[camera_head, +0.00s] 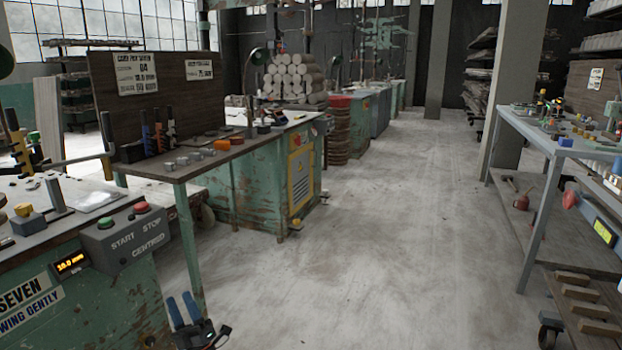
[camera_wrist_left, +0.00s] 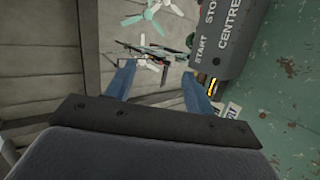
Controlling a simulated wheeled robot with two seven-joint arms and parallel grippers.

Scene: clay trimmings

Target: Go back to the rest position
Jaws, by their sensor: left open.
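My left gripper (camera_head: 181,302) is at the bottom of the head view, low in front of the green machine bench and over the grey floor. Its two blue fingers stand apart and point up in the picture. In the left wrist view the two blue fingers of the gripper (camera_wrist_left: 158,86) are spread with nothing between them. The grey control box (camera_wrist_left: 228,40) shows close beyond the right finger there. My right gripper is in neither view.
The control box (camera_head: 125,235) with START and STOP buttons juts from the machine at left. A narrow table (camera_head: 180,172) with small parts stands behind it. A shelved workbench (camera_head: 535,135) is at right. The concrete floor (camera_head: 390,230) between them is clear.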

